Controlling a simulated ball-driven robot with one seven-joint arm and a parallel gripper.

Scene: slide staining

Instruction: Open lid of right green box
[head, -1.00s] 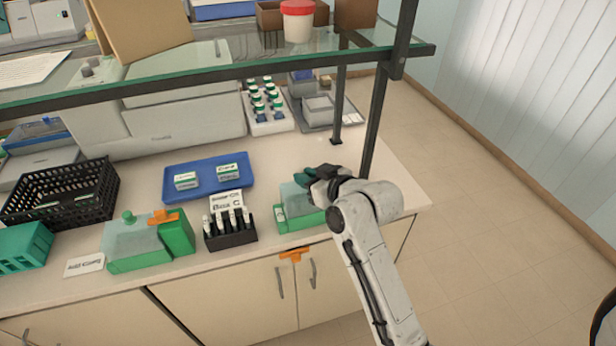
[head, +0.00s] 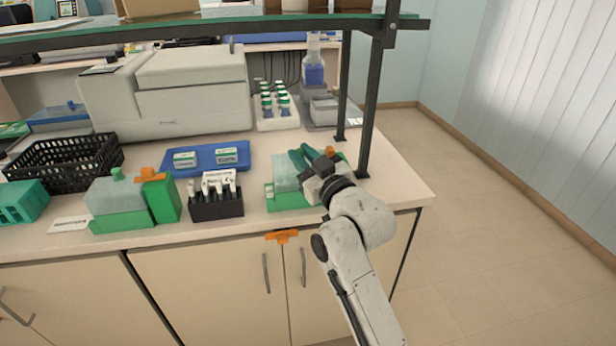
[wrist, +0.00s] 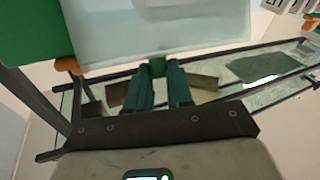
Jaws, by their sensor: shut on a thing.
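The right green box (head: 287,200) stands near the right end of the counter, with a pale translucent lid (head: 286,173) on its left part. In the wrist view, the lid (wrist: 160,28) fills the top, with a green part of the box (wrist: 30,32) at upper left. My gripper (head: 303,160) is over this box and partly hides it. In the wrist view, my gripper (wrist: 158,72) has its dark green fingers shut on the lid's small green knob (wrist: 158,64). I cannot tell whether the lid has lifted off its seat.
Close left stands a black rack with white-topped tubes (head: 217,206), then the left green box (head: 125,218). A blue tray (head: 205,152) lies behind. A black shelf post (head: 370,110) rises just right of my gripper, under a glass shelf (head: 200,24).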

